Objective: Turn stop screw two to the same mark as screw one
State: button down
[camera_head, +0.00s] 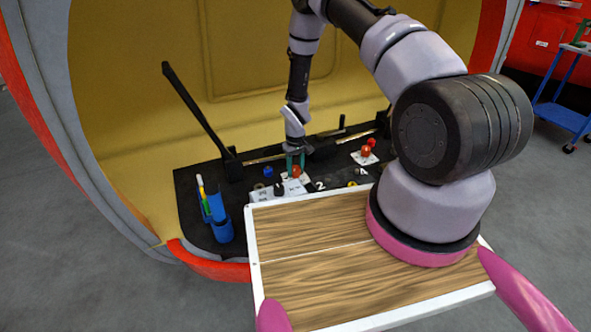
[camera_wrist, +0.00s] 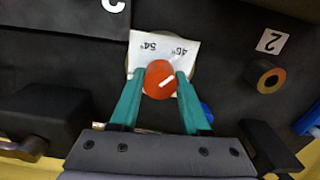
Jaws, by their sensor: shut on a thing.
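My gripper (camera_wrist: 160,88) has its teal fingers on either side of a round orange-red stop screw (camera_wrist: 155,75), closed on it. A white line on the screw's top slants up to the right in the wrist view. A white card (camera_wrist: 142,62) behind it bears upside-down figures that look like 54° and 46°. In the head view my gripper (camera_head: 295,163) is at this red screw (camera_head: 296,172), near a "2" label (camera_head: 320,185). Another red screw (camera_head: 366,151) stands on a white card farther right; its mark is too small to read.
A blue holder with pens (camera_head: 221,229) stands at the left of the black deck (camera_head: 195,190). A black lever (camera_head: 195,108) rises behind it.

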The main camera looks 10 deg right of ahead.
aim_at(295, 168)
jog(key=shift+n, duration=0.4)
jog(key=shift+c, duration=1.8)
grip_release()
jog(key=shift+r, duration=0.15)
notch_tip(295, 168, up, 10)
jog(key=shift+r, duration=0.25)
